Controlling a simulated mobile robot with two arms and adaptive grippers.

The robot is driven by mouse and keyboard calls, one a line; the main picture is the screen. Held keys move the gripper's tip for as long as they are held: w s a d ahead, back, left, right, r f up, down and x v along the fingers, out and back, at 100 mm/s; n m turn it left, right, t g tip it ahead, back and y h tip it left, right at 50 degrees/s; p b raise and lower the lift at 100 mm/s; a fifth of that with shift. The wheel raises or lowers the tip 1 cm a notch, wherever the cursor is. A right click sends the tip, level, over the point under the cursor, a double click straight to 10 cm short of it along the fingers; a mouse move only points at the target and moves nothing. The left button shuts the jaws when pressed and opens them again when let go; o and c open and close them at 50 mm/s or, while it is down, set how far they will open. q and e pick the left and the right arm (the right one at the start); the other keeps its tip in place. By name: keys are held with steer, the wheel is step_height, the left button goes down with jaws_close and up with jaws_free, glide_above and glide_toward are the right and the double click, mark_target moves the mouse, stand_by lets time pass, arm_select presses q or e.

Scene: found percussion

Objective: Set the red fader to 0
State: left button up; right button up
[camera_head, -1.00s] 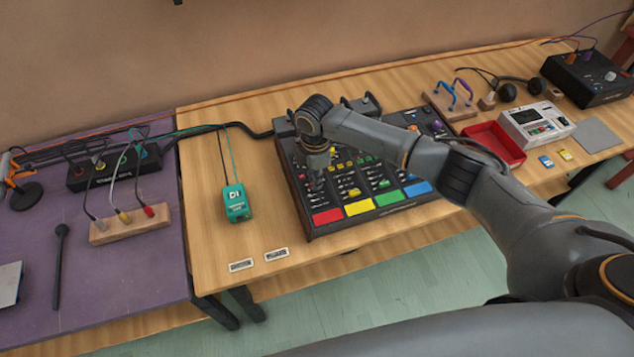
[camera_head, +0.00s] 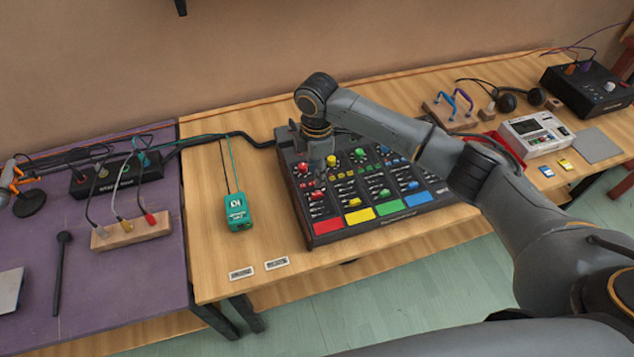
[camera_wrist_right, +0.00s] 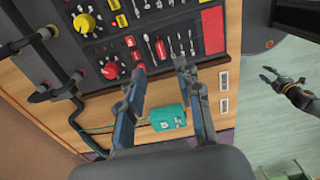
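A black mixing console (camera_head: 318,240) stands on the wooden table, with red, yellow, green and blue plates along its front edge. A small red slider cap (camera_head: 317,196), which looks like the red fader, sits above the red plate (camera_head: 327,226). In the right wrist view a red cap (camera_wrist_right: 138,55) lies near the left fingertip; whether they touch is unclear. My right gripper (camera_wrist_right: 160,68) is open over the red column, its fingers apart with nothing between them. In the head view it (camera_head: 318,178) hides part of that column. My left gripper (camera_wrist_right: 274,78) looks open, away over the floor.
A red knob (camera_wrist_right: 110,70) and a yellow knob (camera_wrist_right: 84,22) stand up beside the faders. A teal box (camera_head: 237,207) with cables lies left of the console. Two small labels (camera_head: 241,273) lie near the table's front edge. A purple table (camera_head: 100,300) adjoins at left.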

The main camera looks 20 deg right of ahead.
step_height(320, 180, up, 4)
steer(key=shift+r, duration=0.15)
stand_by(0.5)
